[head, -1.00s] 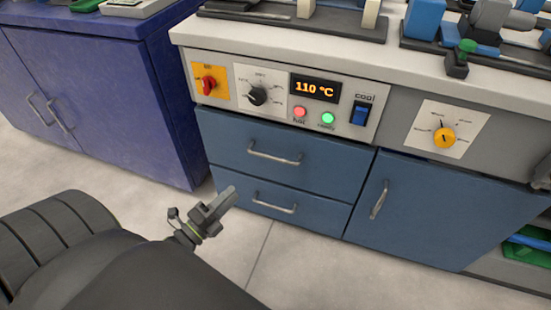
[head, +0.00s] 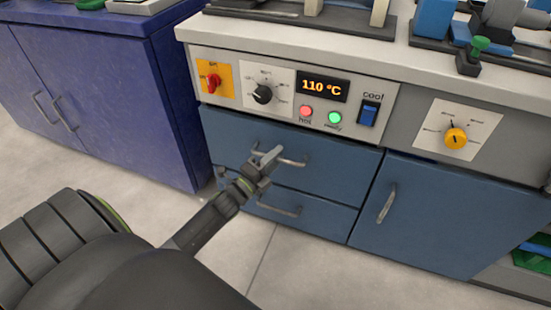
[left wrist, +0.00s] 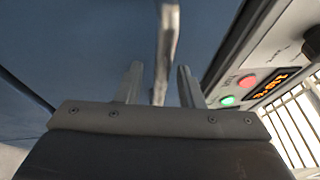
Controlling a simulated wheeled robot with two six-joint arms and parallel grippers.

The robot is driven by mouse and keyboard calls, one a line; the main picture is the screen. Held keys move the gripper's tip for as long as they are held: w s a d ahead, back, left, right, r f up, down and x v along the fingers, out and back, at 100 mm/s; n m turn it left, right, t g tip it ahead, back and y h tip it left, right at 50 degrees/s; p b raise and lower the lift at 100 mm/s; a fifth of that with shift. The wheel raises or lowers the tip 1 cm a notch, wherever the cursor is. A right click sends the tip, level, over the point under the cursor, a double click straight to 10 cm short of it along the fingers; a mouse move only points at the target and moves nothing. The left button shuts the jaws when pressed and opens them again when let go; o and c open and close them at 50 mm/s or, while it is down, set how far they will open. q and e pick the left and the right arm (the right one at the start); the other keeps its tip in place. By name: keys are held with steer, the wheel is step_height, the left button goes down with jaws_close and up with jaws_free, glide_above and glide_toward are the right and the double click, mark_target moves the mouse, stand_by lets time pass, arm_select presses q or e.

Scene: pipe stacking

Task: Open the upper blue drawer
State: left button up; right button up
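The upper blue drawer (head: 325,155) is shut, flush in the cabinet front under the control panel. Its grey bar handle (head: 292,161) runs across the front. My left gripper (head: 266,164) is at the left part of this handle in the head view. In the left wrist view, the two fingers (left wrist: 160,84) are apart, with the handle (left wrist: 168,40) running between them in the picture. I cannot tell whether a finger touches it. The drawer front (left wrist: 75,45) fills the left of that view. My right gripper is not in view.
A lower blue drawer (head: 325,215) with its own handle (head: 278,209) sits below. A blue cupboard door (head: 430,215) is at the right. The panel (head: 285,95) has knobs, lights and a switch. A purple cabinet (head: 110,95) stands at the left. The floor in front is clear.

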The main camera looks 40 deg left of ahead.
arm_select(q)
jaws_close()
